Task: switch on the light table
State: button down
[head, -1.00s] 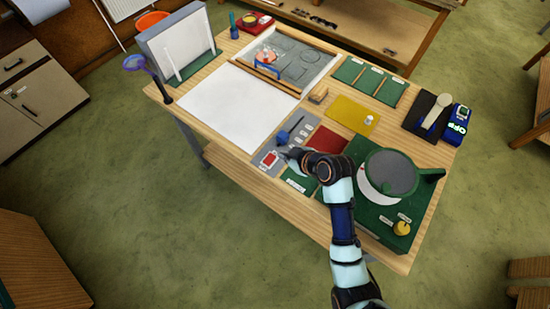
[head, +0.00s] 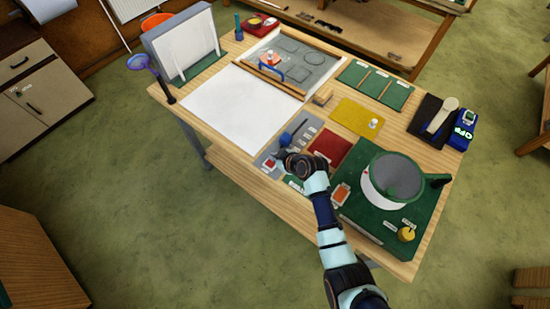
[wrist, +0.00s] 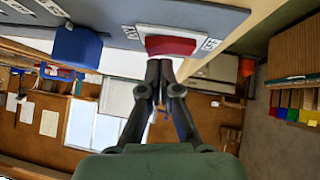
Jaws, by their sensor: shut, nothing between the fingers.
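The grey control panel (head: 265,160) lies at the front edge of the bench, beside the large flat white panel (head: 240,105), which looks like the light table. I cannot tell whether it is lit. The panel has a red rocker switch (wrist: 168,45) in a white frame, with a small label on either side too small to read. A blue knob (wrist: 78,46) stands to its left in the wrist view; it also shows in the head view (head: 286,139). My gripper (wrist: 160,68) is shut and empty, its tips at the switch's edge. I cannot tell whether they touch.
A red mat (head: 330,146) lies right of the gripper, with a yellow mat (head: 357,116) behind it. A green base with a round grey-topped machine (head: 395,178) stands to the right. A purple-headed stand (head: 140,64) is at the left bench corner.

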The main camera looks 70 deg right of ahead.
jog(key=shift+d+f, duration=0.1)
jog(key=shift+f, duration=0.15)
